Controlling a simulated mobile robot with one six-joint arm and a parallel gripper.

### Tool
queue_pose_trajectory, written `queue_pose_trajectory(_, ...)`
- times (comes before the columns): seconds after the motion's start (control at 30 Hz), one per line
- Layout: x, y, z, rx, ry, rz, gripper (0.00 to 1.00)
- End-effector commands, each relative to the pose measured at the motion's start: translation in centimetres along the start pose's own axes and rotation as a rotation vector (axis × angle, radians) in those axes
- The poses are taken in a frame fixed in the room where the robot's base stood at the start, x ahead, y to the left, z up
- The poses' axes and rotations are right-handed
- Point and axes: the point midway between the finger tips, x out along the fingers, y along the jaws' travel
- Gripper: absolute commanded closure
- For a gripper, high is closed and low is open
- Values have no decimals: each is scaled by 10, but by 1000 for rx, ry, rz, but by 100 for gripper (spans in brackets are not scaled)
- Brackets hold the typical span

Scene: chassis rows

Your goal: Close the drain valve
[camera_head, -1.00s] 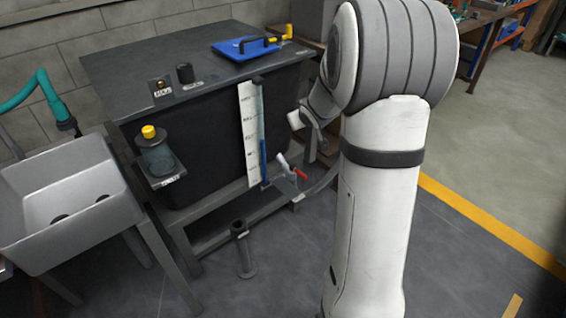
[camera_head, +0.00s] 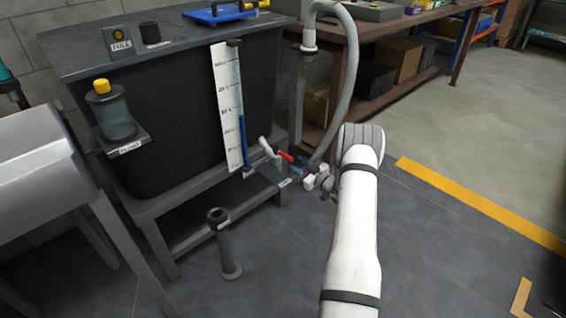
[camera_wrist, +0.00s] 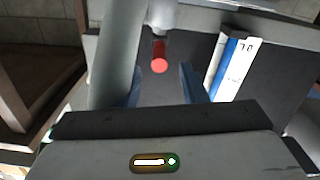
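The drain valve shows as a red-tipped lever (camera_head: 286,156) on a pale fitting at the foot of the black tank (camera_head: 180,120), beside the sight gauge. My gripper (camera_head: 310,182) is just right of the lever and close to it in the head view. In the wrist view, the round red end of the lever (camera_wrist: 159,60) lies just beyond my gripper (camera_wrist: 160,88), between the lines of its two bluish fingers. The fingers stand apart with nothing between them. The left finger is partly hidden by a grey hose. Contact with the lever does not show.
The grey hose (camera_head: 350,65) curves down close to my gripper. The white gauge strip (camera_head: 227,105) stands left of the valve and shows in the wrist view (camera_wrist: 232,66). A funnel-like stand (camera_head: 222,240) is on the floor. Open floor lies to the right.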

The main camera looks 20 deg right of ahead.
Motion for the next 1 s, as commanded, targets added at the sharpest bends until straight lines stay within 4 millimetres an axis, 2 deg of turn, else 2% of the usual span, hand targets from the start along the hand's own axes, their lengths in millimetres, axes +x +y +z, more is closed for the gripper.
queue_pose_trajectory(0.3, 50, -2, 2, -1, 1, -1, 61)
queue_pose_trajectory(0.43, 64, -1, 1, -1, -1, -1, 61)
queue_pose_trajectory(0.8, 72, 0, 0, 1, -2, 1, 61)
queue_pose_trajectory(1.0, 71, 0, 0, 1, -2, 1, 77)
